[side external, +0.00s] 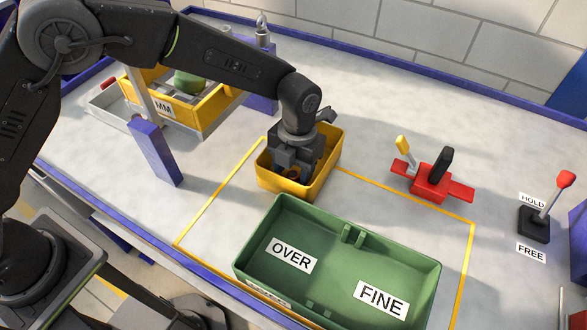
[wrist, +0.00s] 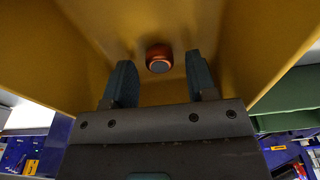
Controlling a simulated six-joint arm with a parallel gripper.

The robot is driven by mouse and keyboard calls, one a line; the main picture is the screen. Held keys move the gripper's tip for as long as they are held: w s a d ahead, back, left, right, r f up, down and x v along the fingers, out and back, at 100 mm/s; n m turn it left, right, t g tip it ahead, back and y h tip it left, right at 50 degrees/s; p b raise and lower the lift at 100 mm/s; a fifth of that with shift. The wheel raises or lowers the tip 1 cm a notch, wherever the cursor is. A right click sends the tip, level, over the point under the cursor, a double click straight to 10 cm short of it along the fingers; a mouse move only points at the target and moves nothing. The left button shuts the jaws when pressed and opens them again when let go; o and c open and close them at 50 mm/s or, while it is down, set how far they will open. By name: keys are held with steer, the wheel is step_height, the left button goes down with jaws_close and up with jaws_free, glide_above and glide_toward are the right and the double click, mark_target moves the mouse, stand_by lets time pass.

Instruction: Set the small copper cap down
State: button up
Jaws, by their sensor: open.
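The small copper cap (wrist: 159,57) lies in the yellow bin (wrist: 60,50), on its inner surface, ahead of and between my two fingers in the wrist view. My gripper (wrist: 160,75) is open, with a finger apart from the cap on each side. In the side external view my gripper (side external: 294,168) reaches down into the yellow bin (side external: 322,182).
A green tray (side external: 340,235) labelled OVER and FINE stands in front of the yellow bin. A red clamp-like fixture (side external: 432,188) and a HOLD/FREE lever (side external: 548,210) stand to the right. A yellow tray marked MM (side external: 215,115) and a blue post (side external: 155,150) are at left.

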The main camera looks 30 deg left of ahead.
step_height(320, 180, up, 11)
steer(key=w, duration=0.1)
steer(key=shift+w+r, duration=0.2)
stand_by(0.4)
steer(key=s+a+r+n+t+h, duration=0.15)
steer(key=s+a+r+n, duration=0.25)
steer(key=a+r+n, duration=0.4)
steer(key=s+a+r+n+t, duration=0.2)
steer(key=s+a+r+n, duration=0.25)
steer(key=n, duration=0.45)
steer(key=s+a+f+n+t+y, duration=0.1)
steer(key=s+a+n+t, duration=0.2)
steer(key=s+a+n, duration=0.8)
steer(key=s+n, duration=0.2)
steer(key=n, duration=0.6)
steer(key=shift+s+a+f+n, duration=0.3)
steer(key=shift+s+f, duration=0.05)
steer(key=shift+s, duration=0.05)
